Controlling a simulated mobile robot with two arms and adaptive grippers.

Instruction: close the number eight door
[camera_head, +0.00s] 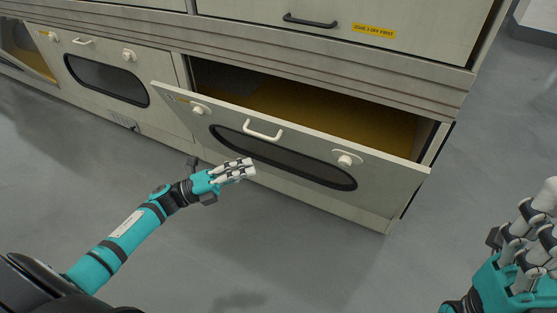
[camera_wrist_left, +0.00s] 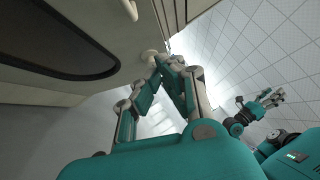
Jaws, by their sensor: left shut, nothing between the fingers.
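The door (camera_head: 385,190) in the middle of the head view is tilted outward, top edge away from the cabinet. It has a dark oval window (camera_head: 285,158), a white handle (camera_head: 263,130) and two round knobs. I cannot read a number on it. My left gripper (camera_head: 251,170) is shut and empty, in front of the door's outer face below the handle. In the left wrist view the door (camera_wrist_left: 35,92) fills the upper left, and the shut left fingers (camera_wrist_left: 162,62) are close to it; contact is unclear. My right gripper (camera_head: 530,230) looks open and empty, at lower right, well away from the door.
Behind the door is an opening with a yellowish floor (camera_head: 330,105). Another door with an oval window (camera_head: 105,80) stands shut to the left, and one further left (camera_head: 25,50) is tilted open. An upper panel has a yellow label (camera_head: 374,31). Grey floor (camera_head: 300,250) in front is clear.

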